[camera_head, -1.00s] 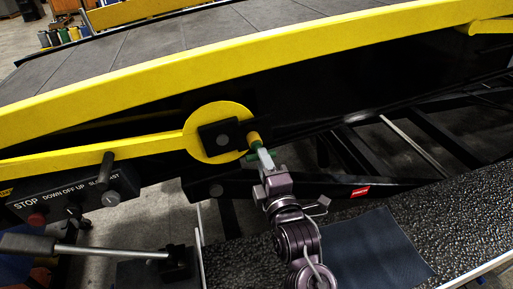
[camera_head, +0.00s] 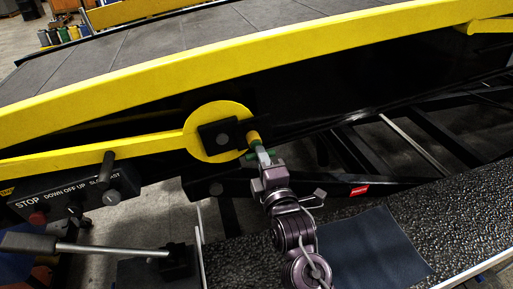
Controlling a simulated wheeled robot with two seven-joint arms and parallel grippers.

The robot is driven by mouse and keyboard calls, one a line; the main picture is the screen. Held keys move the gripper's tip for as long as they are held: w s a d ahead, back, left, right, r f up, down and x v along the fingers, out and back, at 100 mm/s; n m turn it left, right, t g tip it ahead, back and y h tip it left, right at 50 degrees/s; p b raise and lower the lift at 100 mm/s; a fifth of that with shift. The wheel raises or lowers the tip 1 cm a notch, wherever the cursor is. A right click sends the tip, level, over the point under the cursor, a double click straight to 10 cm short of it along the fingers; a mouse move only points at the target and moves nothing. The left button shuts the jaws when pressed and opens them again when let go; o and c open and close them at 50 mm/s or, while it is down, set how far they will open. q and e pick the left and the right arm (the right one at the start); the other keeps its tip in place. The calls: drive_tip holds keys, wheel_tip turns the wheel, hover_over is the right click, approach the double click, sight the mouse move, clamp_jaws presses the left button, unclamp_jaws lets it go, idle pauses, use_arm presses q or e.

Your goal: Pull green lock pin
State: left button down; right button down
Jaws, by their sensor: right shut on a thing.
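The green lock pin (camera_head: 249,158) shows as a small green piece at the lower right of the round yellow plate (camera_head: 232,113), just below a yellow cylinder (camera_head: 253,138). My right gripper (camera_head: 263,157) reaches up from below and is shut on the pin. The fingers hide part of the pin, so how deep it sits cannot be told. My left gripper is not in view.
A control panel (camera_head: 72,197) with knobs and a lever with a dark grip (camera_head: 27,243) are at the lower left. The yellow rail (camera_head: 330,50) and belt (camera_head: 150,58) run above. Open black framework (camera_head: 400,140) lies to the right. A dark mat (camera_head: 372,250) lies below.

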drive_tip(key=shift+s+d, duration=0.1)
drive_tip(key=shift+s, duration=0.15)
drive_tip(key=shift+s+d+p, duration=0.1)
drive_tip(key=shift+s+p, duration=0.2)
drive_tip(key=shift+p, duration=0.1)
drive_tip(key=shift+s+f, duration=0.1)
idle(0.6)
drive_tip(key=p+v, duration=0.3)
drive_tip(key=v, duration=0.4)
idle(0.8)
idle(0.3)
